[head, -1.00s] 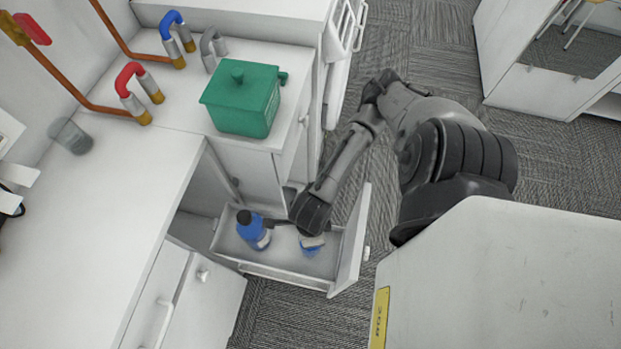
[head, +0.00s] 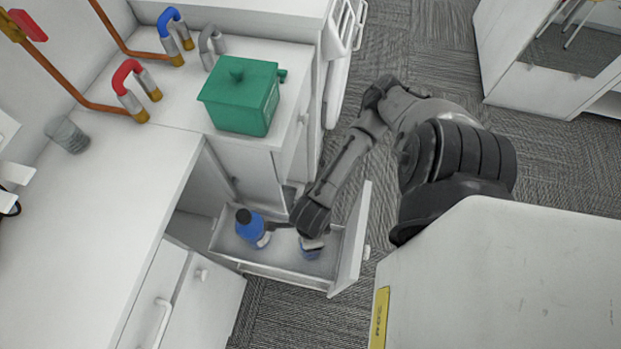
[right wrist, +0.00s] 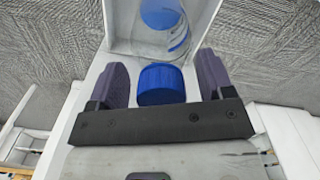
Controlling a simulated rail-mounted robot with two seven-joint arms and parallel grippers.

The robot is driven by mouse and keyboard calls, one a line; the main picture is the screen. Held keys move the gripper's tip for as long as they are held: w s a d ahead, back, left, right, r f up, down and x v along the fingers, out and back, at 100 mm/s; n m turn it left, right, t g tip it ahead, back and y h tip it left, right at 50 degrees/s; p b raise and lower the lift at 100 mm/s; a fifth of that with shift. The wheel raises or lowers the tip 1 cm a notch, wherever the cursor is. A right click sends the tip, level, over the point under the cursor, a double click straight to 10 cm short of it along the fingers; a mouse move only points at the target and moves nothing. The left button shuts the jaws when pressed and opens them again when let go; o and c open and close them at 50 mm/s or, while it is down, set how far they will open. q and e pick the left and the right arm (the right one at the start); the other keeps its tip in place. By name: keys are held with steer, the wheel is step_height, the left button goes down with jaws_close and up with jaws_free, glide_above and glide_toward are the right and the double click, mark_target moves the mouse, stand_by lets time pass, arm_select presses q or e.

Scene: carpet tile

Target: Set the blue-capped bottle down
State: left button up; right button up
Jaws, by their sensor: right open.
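A blue-capped bottle (head: 250,230) stands in the left part of the open drawer in the head view. My right gripper (right wrist: 161,80) is open. In the right wrist view a blue round top (right wrist: 161,85) lies between its spread fingers, with gaps on both sides. I cannot tell for certain which of the two blue objects it belongs to. A second blue item (right wrist: 161,14) shows beyond it, inside the drawer walls. My left gripper is not in view.
The white drawer (head: 285,281) is pulled out, its walls close around the objects and my gripper. A green lidded pot (head: 240,105) stands on the counter above. Carpet floor is open at the right.

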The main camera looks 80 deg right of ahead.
steer(key=shift+r, duration=0.1)
step_height(320, 180, up, 11)
steer(key=p, duration=0.4)
steer(key=shift+r+p, duration=0.45)
